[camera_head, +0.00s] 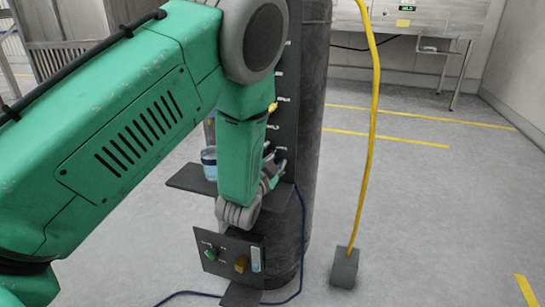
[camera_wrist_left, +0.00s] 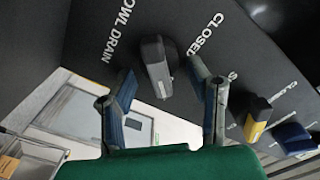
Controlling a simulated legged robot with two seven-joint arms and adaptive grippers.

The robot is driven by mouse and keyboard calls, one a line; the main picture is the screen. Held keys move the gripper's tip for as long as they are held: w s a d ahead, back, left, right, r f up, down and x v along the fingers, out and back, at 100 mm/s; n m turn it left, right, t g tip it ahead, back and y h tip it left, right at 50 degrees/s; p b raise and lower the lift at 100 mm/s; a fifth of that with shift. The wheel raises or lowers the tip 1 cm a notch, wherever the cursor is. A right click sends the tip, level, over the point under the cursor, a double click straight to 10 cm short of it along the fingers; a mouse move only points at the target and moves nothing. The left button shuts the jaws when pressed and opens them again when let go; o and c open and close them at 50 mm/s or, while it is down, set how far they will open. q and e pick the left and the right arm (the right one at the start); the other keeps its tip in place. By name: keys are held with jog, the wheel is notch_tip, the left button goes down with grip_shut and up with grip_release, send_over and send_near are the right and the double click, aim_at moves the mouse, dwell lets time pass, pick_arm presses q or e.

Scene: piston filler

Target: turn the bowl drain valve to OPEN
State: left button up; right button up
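The bowl drain valve (camera_wrist_left: 157,65) shows in the left wrist view as a dark, blocky handle with a pale end, on a dark panel (camera_wrist_left: 100,25). White lettering reads "OWL DRAIN" on its left and "CLOSED" on its right. My left gripper (camera_wrist_left: 162,73) is open. Its two fingers stand apart on either side of the handle, with gaps visible; I see no contact. In the head view my left gripper (camera_head: 274,166) is beside the dark column and partly hidden by my green arm. The valve is not discernible there. My right gripper is not in view.
A yellow-marked valve handle (camera_wrist_left: 257,115) and a blue one (camera_wrist_left: 293,138) sit to the right. In the head view, a shelf (camera_head: 188,181) bears a cup (camera_head: 209,163) above a control box (camera_head: 228,253).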

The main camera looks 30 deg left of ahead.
pick_arm(q)
jog(key=shift+s, duration=0.1)
jog(key=v, duration=1.1)
jog(key=shift+s+d, duration=0.25)
jog(key=shift+s, duration=0.1)
